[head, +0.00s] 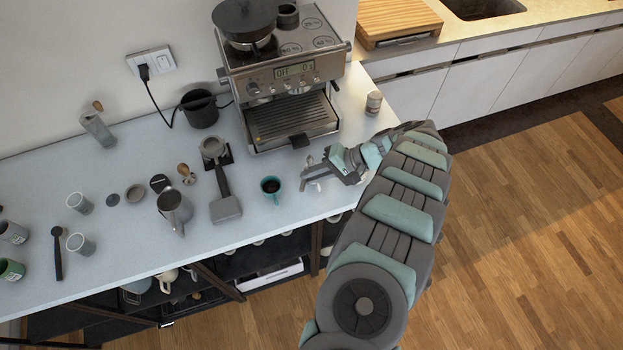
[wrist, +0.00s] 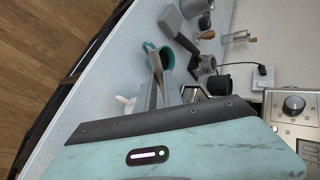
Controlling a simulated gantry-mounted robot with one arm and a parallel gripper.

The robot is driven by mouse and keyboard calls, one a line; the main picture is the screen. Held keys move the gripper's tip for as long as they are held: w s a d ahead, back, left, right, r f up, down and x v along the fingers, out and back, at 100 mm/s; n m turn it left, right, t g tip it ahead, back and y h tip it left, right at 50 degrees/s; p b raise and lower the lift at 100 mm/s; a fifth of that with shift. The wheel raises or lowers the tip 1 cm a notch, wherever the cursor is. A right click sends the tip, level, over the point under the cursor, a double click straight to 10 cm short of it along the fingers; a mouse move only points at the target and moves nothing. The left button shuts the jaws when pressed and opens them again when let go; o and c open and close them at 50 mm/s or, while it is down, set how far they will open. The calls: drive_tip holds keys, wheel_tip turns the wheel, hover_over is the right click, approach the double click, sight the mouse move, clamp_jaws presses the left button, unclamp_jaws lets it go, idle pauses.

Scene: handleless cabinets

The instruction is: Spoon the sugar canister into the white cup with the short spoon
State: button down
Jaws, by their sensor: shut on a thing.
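My gripper (head: 308,172) is low over the counter, right of a teal cup with dark liquid, and shut on a thin grey thing (wrist: 155,65). That may be the short spoon, but its shape is mostly hidden. A small white thing (wrist: 123,100) shows beside the fingers; I cannot tell if it is the white cup. A canister (head: 374,103) stands right of the coffee machine. Labelled canisters (head: 12,232) and a green one (head: 10,269) stand at the far left. I cannot read which holds sugar. Two pale cups (head: 80,203) stand at the left.
The teal cup (head: 270,187) is close to my gripper. The coffee machine (head: 283,90) stands behind. A portafilter (head: 224,198), a steel jug (head: 174,208), a black scoop (head: 57,253) and a black bin (head: 200,109) are on the counter. The counter's front edge is near.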

drive_tip(key=shift+f+y+b, duration=0.45)
drive_tip(key=shift+y+b, duration=0.45)
drive_tip(key=shift+b, duration=1.15)
drive_tip(key=y+b, duration=0.1)
drive_tip(key=b, duration=0.2)
drive_tip(key=shift+d+f+m+t, duration=0.1)
drive_tip(key=shift+m+t, duration=0.2)
drive_tip(key=shift+m, duration=0.1)
drive_tip(key=y+b, duration=0.1)
drive_tip(key=b, duration=0.3)
drive_tip(key=t+y+b, duration=0.1)
drive_tip(key=b, duration=0.3)
drive_tip(key=m+y+b, duration=0.1)
drive_tip(key=y+b, duration=0.1)
drive_tip(key=b, duration=0.2)
drive_tip(key=shift+s+d+f+t, duration=0.1)
drive_tip(key=shift+d+f+t, duration=0.05)
drive_tip(key=shift+f+t, duration=0.2)
drive_tip(key=y+b, duration=0.1)
drive_tip(key=b, duration=0.3)
drive_tip(key=m+t+y+b, duration=0.1)
drive_tip(key=b, duration=0.3)
drive_tip(key=shift+d+f+t+y, duration=0.15)
drive_tip(key=shift+f+t+y, duration=0.1)
drive_tip(key=shift+f+y, duration=0.05)
drive_tip(key=t+y+b, duration=0.1)
drive_tip(key=b, duration=0.3)
drive_tip(key=shift+s+r+m+b, duration=0.1)
drive_tip(key=shift+m+b, duration=0.2)
drive_tip(key=shift+m, duration=0.1)
